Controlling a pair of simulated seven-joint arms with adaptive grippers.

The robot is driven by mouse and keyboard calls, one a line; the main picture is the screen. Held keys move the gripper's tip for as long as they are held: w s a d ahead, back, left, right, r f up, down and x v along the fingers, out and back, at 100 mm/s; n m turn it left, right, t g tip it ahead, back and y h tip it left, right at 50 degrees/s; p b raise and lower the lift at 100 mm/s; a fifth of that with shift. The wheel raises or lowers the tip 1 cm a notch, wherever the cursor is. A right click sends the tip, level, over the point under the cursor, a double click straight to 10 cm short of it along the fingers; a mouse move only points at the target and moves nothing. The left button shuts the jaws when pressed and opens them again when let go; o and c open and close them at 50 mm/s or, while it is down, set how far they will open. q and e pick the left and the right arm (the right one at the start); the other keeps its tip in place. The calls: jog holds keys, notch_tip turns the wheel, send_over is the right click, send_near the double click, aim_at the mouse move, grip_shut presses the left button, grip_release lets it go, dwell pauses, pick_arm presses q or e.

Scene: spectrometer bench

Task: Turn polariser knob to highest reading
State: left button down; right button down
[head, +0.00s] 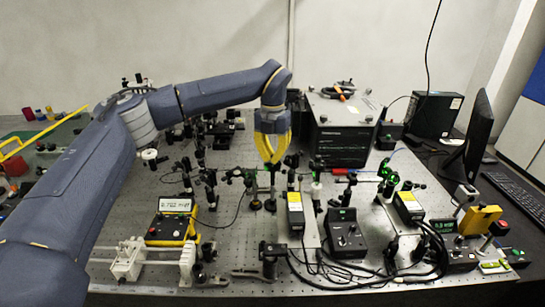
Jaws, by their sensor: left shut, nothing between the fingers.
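My left gripper (271,161) has yellow fingers pointing down over the middle of the optics bench. Its fingers are shut with nothing visible between them. Several dark optic mounts on posts stand just below and beside the fingertips, and I cannot tell which one carries the polariser knob. A yellow meter (172,220) at the left front has a lit display that seems to read about 0.702, with a unit too small to be sure of. My right gripper is not in view.
A black instrument box (340,130) stands behind the gripper to the right. Two laser-like modules with yellow labels (295,212) (409,206) and a black control box (345,232) sit at front right, with loose cables. Bare perforated bench (125,205) shows left of the meter.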

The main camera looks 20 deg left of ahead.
pick_arm(q)
jog(key=shift+n, duration=1.2)
jog(key=c, duration=1.3)
grip_release()
jog(key=shift+c, duration=0.2)
notch_tip(320, 180, up, 12)
